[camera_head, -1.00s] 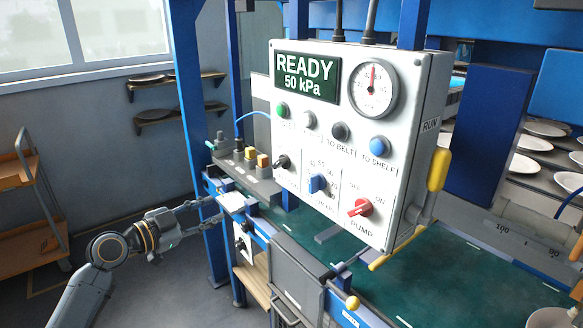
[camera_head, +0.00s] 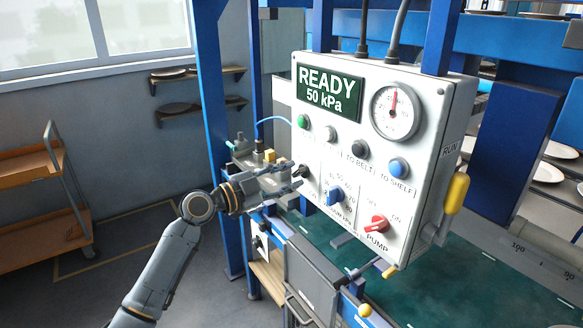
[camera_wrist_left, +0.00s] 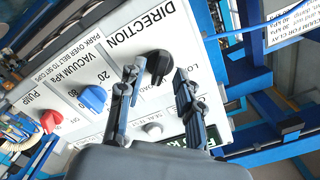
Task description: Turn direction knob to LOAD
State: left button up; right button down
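The black direction knob (camera_head: 301,171) is at the lower left of the white control panel (camera_head: 345,150). In the left wrist view the knob (camera_wrist_left: 158,64) sits below the word DIRECTION, and its position labels are partly hidden by my fingers. My left gripper (camera_head: 292,179) is at the panel's left edge, beside the knob. In the left wrist view its two fingers (camera_wrist_left: 158,80) are spread on either side of the knob. I cannot tell whether they touch it. My right gripper is in neither view.
The blue vacuum knob (camera_head: 335,195) and red pump knob (camera_head: 377,224) are to the right on the panel. Several round buttons and a screen (camera_head: 330,90) reading READY 50 kPa are above. A yellow-handled lever (camera_head: 456,193) is on the panel's right side. A blue post (camera_head: 212,120) stands left.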

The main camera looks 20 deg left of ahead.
pick_arm(q)
jog(key=shift+w+d, duration=0.4)
jog(key=shift+w, duration=0.1)
grip_shut()
